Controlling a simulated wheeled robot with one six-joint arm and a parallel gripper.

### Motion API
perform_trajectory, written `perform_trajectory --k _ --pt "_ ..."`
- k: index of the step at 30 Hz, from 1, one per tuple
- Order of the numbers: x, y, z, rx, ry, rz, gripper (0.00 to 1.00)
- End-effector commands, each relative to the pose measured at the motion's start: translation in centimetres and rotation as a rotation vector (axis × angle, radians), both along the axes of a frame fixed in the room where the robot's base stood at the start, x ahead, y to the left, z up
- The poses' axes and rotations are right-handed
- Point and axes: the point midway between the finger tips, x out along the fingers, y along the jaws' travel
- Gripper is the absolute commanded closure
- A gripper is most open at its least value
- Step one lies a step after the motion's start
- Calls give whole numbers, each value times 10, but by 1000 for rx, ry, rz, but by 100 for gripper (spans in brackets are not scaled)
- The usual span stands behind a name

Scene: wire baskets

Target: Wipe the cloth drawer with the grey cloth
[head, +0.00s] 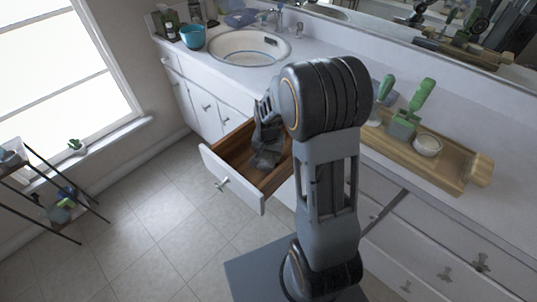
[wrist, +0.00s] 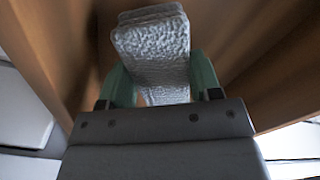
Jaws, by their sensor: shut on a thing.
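The drawer (head: 234,191) is pulled out from the white vanity, with a white front and a bare brown wooden inside. My gripper (wrist: 160,82) is inside the drawer and shut on the grey cloth (wrist: 158,40), which is folded into a thick pad. The wrist view shows the cloth between the two green fingers, with the wooden drawer walls around it. In the head view my gripper and wrist partly hide the drawer's inside. I cannot tell whether the cloth touches the drawer bottom.
The counter holds a sink (head: 249,48), a teal bowl (head: 192,36) and a wooden tray (head: 447,181) with a green-handled brush (head: 408,120) and a small white bowl (head: 428,145). A dark rack (head: 40,190) stands at the left. The tiled floor before the drawer is clear.

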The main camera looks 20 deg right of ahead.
Motion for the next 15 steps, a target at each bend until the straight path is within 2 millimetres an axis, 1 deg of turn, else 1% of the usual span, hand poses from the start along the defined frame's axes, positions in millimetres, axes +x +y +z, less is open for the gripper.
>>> perform_trajectory --k 15 --pt "0 0 -5 0 0 0 61"
